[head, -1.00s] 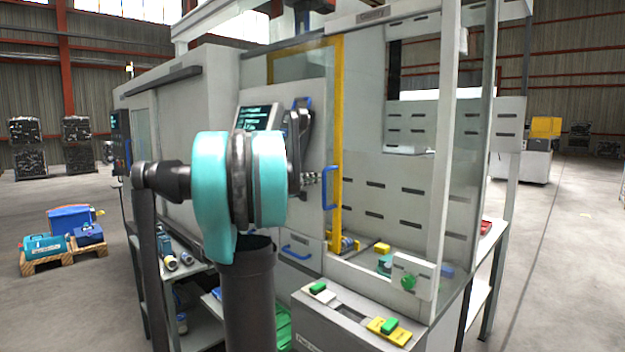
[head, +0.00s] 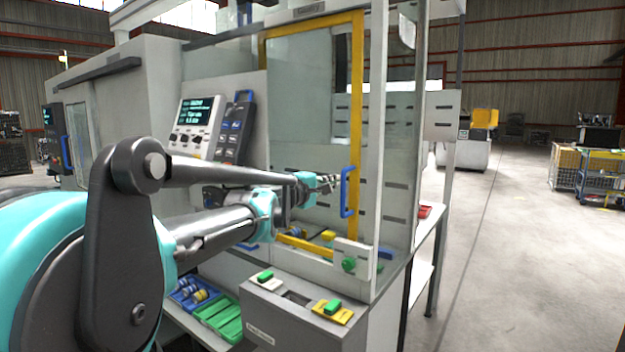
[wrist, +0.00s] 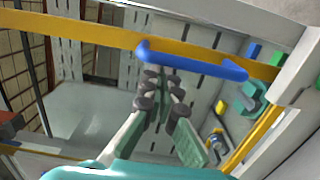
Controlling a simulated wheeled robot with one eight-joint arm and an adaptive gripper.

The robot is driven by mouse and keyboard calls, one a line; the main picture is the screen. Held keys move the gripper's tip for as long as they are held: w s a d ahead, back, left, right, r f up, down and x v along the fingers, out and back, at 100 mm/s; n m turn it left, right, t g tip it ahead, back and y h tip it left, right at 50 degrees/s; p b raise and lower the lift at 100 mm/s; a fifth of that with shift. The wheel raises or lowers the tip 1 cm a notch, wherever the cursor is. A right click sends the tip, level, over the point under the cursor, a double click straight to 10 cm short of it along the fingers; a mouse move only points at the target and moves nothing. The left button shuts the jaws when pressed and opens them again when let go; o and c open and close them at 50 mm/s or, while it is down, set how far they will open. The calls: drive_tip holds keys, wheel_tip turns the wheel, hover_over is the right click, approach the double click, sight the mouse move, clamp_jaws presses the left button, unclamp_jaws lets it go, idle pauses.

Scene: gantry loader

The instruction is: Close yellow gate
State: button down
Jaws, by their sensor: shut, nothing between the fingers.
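The yellow gate (head: 357,115) is a yellow-framed clear panel on the front of the machine. It stands across the opening, with its right upright close to the white corner post. Its blue handle (head: 345,192) is on that upright; the handle also spans the upper middle of the wrist view (wrist: 190,64). My gripper (head: 335,183) is shut and empty, its tips just left of the handle. In the wrist view my gripper's fingers (wrist: 160,82) point toward the handle from below it. I cannot tell whether they touch it.
A control panel (head: 193,125) with a screen is on the machine left of the gate. A grey box with green buttons (head: 265,277) stands in front.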

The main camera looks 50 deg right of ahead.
sight(344, 183)
drive_tip(key=shift+s+d, duration=0.15)
drive_tip(key=shift+s, duration=1.8)
